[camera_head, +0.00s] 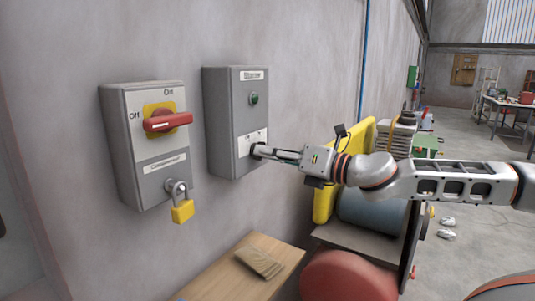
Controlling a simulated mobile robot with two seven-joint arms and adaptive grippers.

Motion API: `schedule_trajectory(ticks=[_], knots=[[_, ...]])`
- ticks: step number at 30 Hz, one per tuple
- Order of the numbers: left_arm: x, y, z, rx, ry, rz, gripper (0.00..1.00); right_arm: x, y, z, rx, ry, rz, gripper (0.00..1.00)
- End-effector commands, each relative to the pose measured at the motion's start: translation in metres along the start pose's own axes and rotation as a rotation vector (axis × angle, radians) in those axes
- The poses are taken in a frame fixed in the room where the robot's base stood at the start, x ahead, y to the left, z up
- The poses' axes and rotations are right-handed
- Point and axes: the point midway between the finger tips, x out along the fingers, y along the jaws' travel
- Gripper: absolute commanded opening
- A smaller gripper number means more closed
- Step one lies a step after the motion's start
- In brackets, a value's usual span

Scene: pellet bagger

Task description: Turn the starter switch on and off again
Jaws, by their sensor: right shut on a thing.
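The starter box (225,130) is a grey wall box with a label at its top and a green button or lamp (254,99). A white plate (247,143) sits on its lower front. My right gripper (262,152) is at the lower right of that plate, shut on the starter switch, whose knob is mostly hidden by the fingers. I cannot tell which way the switch is turned. My left gripper is not in view.
Left of it is a second grey box (125,140) with a red rotary handle (168,121) and a yellow padlock (182,210). A wooden shelf (215,283) is below. A yellow machine part (325,205) and blue cylinder (372,213) stand behind my right arm.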

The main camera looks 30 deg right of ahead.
Motion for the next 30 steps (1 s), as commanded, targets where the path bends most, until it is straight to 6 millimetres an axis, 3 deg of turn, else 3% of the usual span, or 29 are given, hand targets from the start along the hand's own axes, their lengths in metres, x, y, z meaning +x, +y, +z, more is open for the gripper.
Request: schedule_trajectory(ticks=[1, 3, 20, 26, 30], knots=[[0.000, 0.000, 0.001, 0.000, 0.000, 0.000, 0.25, 0.000, 0.000, -0.002, 0.005, 0.004, 0.000, 0.11], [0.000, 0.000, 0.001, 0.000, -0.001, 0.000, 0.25, 0.000, 0.000, -0.002, 0.004, 0.004, 0.000, 0.26], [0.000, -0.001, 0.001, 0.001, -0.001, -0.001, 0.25, 0.000, 0.000, 0.000, -0.016, 0.001, 0.000, 0.26], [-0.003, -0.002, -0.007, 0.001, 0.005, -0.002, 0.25, 0.000, 0.001, 0.001, -0.206, 0.001, 0.000, 0.26], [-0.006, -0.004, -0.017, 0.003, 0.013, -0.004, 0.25, 0.000, 0.001, 0.001, -0.448, 0.002, 0.000, 0.26]])
